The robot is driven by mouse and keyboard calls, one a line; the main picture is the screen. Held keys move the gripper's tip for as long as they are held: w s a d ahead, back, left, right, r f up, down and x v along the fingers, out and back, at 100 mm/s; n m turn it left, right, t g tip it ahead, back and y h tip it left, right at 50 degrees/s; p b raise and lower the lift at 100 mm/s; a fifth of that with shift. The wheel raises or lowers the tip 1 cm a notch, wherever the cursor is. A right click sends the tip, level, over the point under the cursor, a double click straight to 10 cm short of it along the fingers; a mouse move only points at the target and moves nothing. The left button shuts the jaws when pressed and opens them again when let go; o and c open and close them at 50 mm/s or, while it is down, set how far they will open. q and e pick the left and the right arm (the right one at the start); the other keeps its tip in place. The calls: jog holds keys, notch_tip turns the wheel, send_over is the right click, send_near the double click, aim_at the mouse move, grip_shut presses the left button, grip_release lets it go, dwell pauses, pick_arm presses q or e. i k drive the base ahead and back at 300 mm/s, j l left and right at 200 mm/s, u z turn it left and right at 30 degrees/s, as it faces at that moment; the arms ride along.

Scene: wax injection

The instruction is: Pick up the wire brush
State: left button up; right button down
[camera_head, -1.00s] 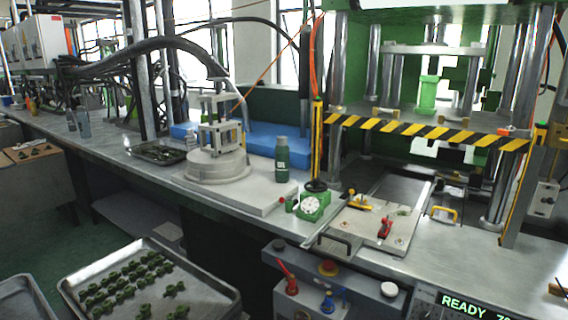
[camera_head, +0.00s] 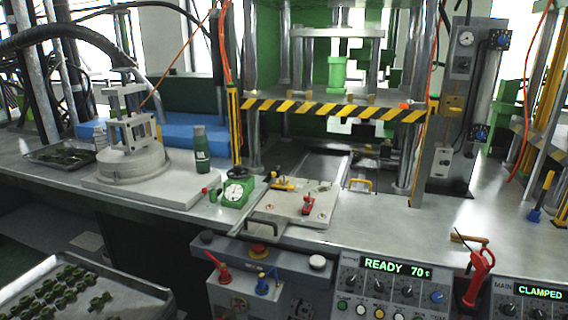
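A small item with a light wooden handle (camera_head: 468,239) lies on the metal bench at the right, just behind the control panels; a thin dark line shows at its left end. It may be the wire brush, but it is too small to tell its bristles. A red-handled tool (camera_head: 480,270) stands in front of it, close to it in the picture. Neither of my grippers is in view.
The press (camera_head: 335,108) with a striped bar stands at the centre. A green bottle (camera_head: 201,150) and a round fixture (camera_head: 133,165) are to its left. Control panels (camera_head: 390,293) line the front edge. A yellow-and-blue tool (camera_head: 541,197) stands at right. The bench right of the press is mostly clear.

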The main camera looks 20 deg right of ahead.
aim_at(454, 237)
jog(key=l+z, duration=0.2)
jog(key=z, duration=1.45)
